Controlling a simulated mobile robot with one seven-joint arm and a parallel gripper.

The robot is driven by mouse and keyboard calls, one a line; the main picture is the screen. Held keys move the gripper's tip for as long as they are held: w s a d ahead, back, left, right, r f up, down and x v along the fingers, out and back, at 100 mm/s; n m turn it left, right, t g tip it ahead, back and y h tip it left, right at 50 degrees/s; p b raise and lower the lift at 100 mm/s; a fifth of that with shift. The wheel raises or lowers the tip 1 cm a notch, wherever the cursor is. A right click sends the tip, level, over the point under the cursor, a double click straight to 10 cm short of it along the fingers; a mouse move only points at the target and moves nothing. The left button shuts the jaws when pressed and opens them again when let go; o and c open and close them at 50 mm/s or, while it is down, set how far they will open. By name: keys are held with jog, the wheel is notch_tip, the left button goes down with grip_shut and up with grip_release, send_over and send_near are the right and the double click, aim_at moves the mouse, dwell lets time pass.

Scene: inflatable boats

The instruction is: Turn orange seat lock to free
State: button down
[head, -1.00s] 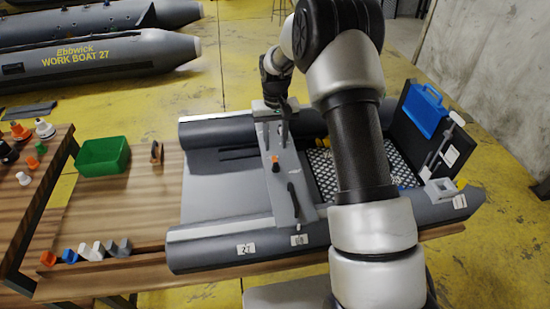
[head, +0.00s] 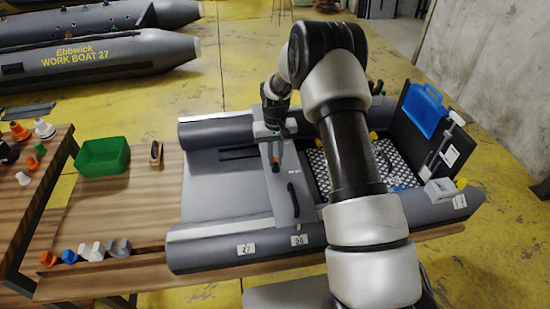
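The orange seat lock (head: 276,169) is a small knob on the grey seat board (head: 284,203) that lies across the boat (head: 215,245). Only a little orange shows, under my gripper. My gripper (head: 275,160) points down with its fingertips at the lock. The fingers look close together there, but whether they touch or clasp the knob is too small to tell. The lock's turn angle cannot be read from this view.
A dark handle (head: 293,200) stands on the seat near the lock. A green bin (head: 103,157), a small brown item (head: 156,153) and several coloured fittings (head: 92,252) are on the wooden bench left of the boat. A blue case (head: 424,108) stands at the right.

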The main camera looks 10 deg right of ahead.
jog(key=shift+m, duration=0.3)
jog(key=m+b, duration=0.1)
jog(key=m, duration=0.2)
jog(key=m+b, duration=0.1)
jog(key=shift+d+m+b, duration=0.25)
jog(key=shift+m+b, duration=0.05)
jog(key=m, duration=0.4)
jog(key=m+b, duration=0.1)
jog(key=m, duration=0.1)
jog(key=shift+s+d+m, duration=0.25)
jog(key=shift+s+m, duration=0.05)
jog(key=m, duration=0.6)
jog(key=shift+s+d+p, duration=0.1)
jog(key=shift+s+p, duration=0.15)
jog(key=shift+p, duration=0.05)
jog(key=c, duration=1.7)
grip_release()
jog(key=shift+r, duration=0.1)
